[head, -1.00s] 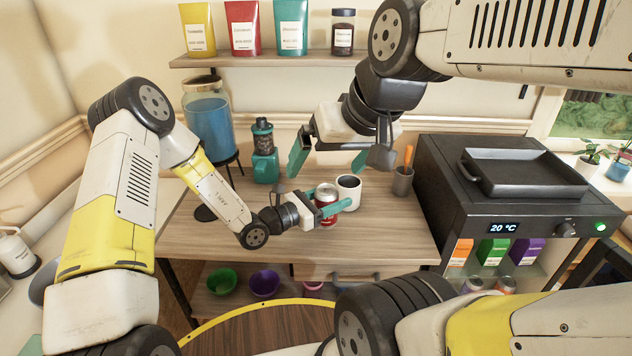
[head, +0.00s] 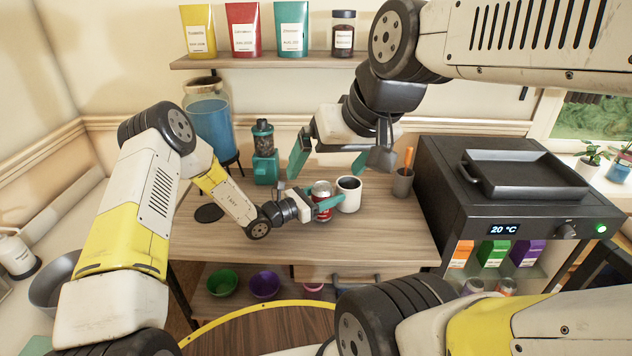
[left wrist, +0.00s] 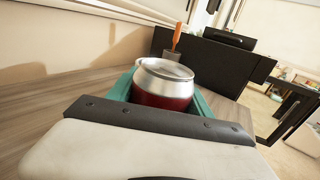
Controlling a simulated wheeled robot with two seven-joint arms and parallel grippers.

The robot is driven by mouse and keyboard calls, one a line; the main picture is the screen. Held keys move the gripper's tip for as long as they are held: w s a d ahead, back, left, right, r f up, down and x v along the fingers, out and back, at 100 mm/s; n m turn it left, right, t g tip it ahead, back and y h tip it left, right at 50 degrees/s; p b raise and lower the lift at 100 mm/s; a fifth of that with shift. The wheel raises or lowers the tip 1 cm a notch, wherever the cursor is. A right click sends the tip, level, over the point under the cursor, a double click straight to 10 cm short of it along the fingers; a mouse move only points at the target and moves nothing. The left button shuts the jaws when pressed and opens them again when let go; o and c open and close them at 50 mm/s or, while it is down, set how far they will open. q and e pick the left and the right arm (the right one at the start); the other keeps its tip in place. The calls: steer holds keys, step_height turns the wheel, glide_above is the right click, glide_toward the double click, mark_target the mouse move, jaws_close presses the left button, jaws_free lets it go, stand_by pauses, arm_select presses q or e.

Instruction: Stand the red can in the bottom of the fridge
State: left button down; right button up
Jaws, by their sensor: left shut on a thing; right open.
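The red can (head: 321,205) with a silver top is upright at the middle of the wooden table, just left of the white mug. My left gripper (head: 322,201) is shut on it, with teal fingers on either side. The can also shows in the left wrist view (left wrist: 164,87), between the fingers; its lower part is hidden there. I cannot tell whether its base touches the table. My right gripper (head: 327,165) is open and empty above the back of the table. The fridge (head: 497,262) has a glass front below the black oven at the right, with cartons and cans inside.
The white mug (head: 348,194) stands close beside the can. A dark utensil cup (head: 402,182) stands near the oven (head: 520,190). The table's front is clear.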

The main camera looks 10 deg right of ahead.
arm_select(q)
steer(key=shift+c, duration=2.2)
jaws_free()
steer(key=shift+f, duration=0.15)
